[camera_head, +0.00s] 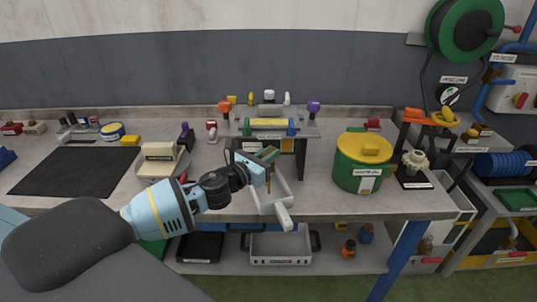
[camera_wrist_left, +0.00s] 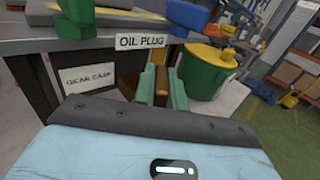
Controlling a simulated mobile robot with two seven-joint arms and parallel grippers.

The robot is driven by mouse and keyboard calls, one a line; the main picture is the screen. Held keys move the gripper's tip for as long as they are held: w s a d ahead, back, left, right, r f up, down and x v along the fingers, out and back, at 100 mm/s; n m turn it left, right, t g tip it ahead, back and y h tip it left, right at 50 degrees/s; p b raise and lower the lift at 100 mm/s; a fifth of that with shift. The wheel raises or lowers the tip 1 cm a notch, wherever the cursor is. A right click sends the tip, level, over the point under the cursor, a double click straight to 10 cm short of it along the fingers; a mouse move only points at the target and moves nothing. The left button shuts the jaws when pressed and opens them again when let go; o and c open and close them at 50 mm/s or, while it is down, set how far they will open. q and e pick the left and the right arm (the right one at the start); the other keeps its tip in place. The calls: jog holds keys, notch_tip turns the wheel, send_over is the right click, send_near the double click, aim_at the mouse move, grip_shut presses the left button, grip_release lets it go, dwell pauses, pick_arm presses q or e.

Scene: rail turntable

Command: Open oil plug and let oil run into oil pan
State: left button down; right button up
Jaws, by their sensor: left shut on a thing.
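My left gripper (camera_head: 267,156) reaches in from the left to the front of the grey gear case and is shut, apparently on the oil plug. Its green fingers also show in the left wrist view (camera_wrist_left: 162,88), just under the "OIL PLUG" label (camera_wrist_left: 140,42). A thin brown streak (camera_head: 268,185), which looks like oil, hangs below the gripper over the light grey oil pan (camera_head: 285,215). My right gripper is not in view.
A green bin with a yellow lid (camera_head: 363,165) stands on the bench to the right of the pan. A dark mat (camera_head: 75,170) lies at the left. A grey crate (camera_head: 280,248) sits on the shelf below. Bare bench top lies between pan and bin.

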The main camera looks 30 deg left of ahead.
pick_arm(q)
jog(key=n+y, duration=0.2)
jog(key=y, duration=0.1)
jog(key=n+y, duration=0.2)
jog(key=y, duration=0.1)
jog(key=shift+d, duration=0.1)
jog(key=shift+n+g+y, duration=0.7)
jog(key=shift+n+y, duration=0.6)
jog(key=shift+y, duration=0.8)
jog(key=c, duration=1.4)
grip_release()
jog(key=shift+c, duration=0.2)
jog(key=v, duration=0.7)
jog(key=shift+s, duration=0.3)
jog(key=shift+d, duration=0.1)
